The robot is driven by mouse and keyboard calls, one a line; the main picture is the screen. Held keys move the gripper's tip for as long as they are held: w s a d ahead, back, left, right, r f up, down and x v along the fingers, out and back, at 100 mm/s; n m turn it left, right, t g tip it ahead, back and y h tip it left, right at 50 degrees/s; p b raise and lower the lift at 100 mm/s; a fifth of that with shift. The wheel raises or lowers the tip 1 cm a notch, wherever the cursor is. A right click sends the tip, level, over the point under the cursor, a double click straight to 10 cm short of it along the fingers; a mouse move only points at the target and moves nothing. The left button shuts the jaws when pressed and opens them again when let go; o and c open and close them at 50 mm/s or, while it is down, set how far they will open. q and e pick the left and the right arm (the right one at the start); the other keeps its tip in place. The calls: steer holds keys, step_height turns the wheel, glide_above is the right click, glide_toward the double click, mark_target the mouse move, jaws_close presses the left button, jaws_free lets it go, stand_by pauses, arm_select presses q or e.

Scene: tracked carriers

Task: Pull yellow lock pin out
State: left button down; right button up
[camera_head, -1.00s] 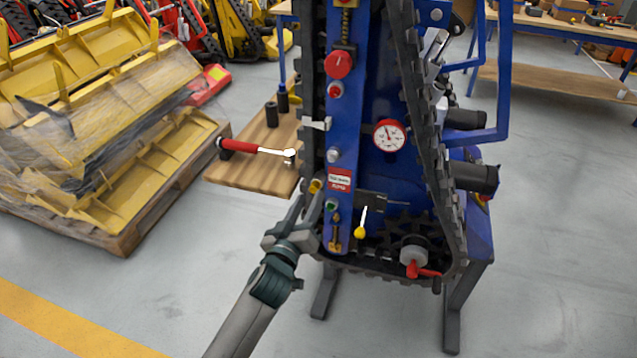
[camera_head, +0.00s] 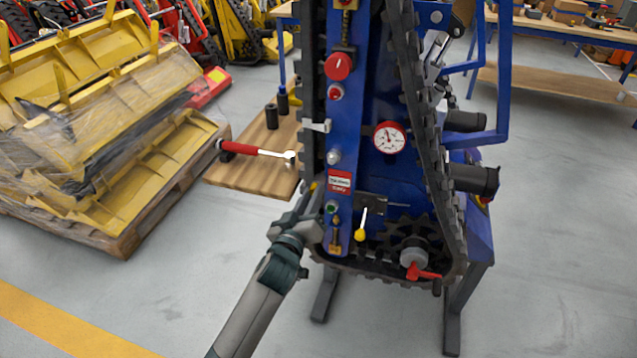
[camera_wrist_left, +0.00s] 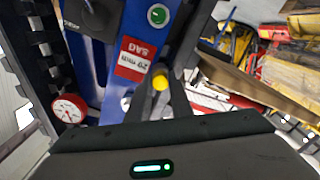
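My right gripper is out of view.
The blue stand (camera_head: 352,110) carries a black track loop, a pressure gauge (camera_head: 390,137), a red knob (camera_head: 338,66) and a yellow-ended lever (camera_head: 360,234). A wooden board (camera_head: 245,170) with a red-handled tool (camera_head: 240,148) lies to the left. The floor in front is open.

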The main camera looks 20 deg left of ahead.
arm_select(q)
steer(key=shift+s, duration=0.15)
steer(key=shift+s, duration=0.5)
steer(key=shift+s+p, duration=0.1)
steer(key=shift+p, duration=0.2)
steer(key=s+p, duration=0.2)
steer(key=s, duration=0.4)
steer(key=shift+s, duration=0.25)
stand_by(1.1)
steer(key=shift+s+a, duration=0.15)
steer(key=shift+s, duration=0.3)
stand_by(0.3)
steer(key=s+p, duration=0.1)
steer(key=s, duration=0.2)
steer(key=shift+s, duration=0.2)
stand_by(0.4)
